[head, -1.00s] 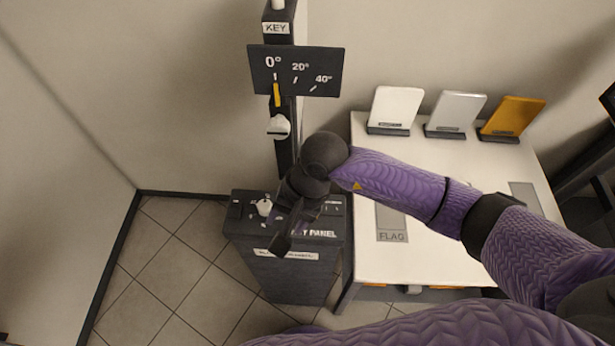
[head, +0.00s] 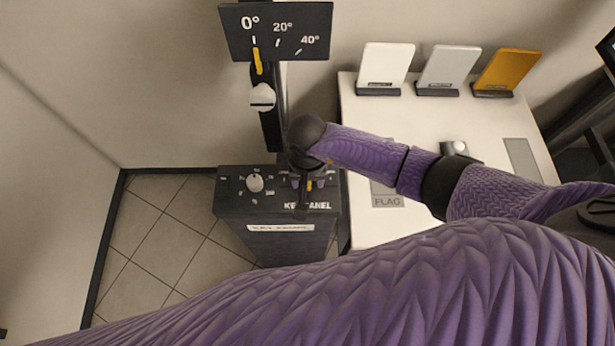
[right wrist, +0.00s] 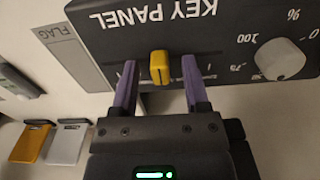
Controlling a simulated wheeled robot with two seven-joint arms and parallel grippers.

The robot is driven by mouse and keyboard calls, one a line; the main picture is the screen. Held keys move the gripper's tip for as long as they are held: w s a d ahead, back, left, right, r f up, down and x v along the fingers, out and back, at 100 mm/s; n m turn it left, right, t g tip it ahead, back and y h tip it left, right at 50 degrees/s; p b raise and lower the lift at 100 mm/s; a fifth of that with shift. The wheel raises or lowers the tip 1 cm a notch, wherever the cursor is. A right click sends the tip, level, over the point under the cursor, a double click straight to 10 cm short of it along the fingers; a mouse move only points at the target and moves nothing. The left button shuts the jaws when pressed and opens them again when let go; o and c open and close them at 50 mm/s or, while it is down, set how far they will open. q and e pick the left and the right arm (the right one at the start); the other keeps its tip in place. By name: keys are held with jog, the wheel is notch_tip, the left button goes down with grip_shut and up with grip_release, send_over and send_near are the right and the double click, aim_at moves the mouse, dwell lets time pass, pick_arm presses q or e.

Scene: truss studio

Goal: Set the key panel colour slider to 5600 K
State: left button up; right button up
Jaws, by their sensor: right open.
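The key panel (head: 228,205) is a dark box top with a white dial (head: 254,183) at its left. Its colour slider has a yellow knob (right wrist: 160,67), seen in the right wrist view on a dark track. My right gripper (right wrist: 159,70) is open, with one purple finger on either side of the yellow knob and a gap to each. In the head view my right gripper (head: 304,187) is over the right part of the panel and hides most of the slider scale. The 5600 K mark cannot be read. My left gripper is not in view.
A white table (head: 357,225) stands right of the panel, with white, grey and orange cards (head: 507,70) at its back and a FLAG plate (head: 386,195). A dark stand with an angle plate (head: 276,31) rises behind the panel. The floor at left is clear.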

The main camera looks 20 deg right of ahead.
grip_shut()
dwell(1.3)
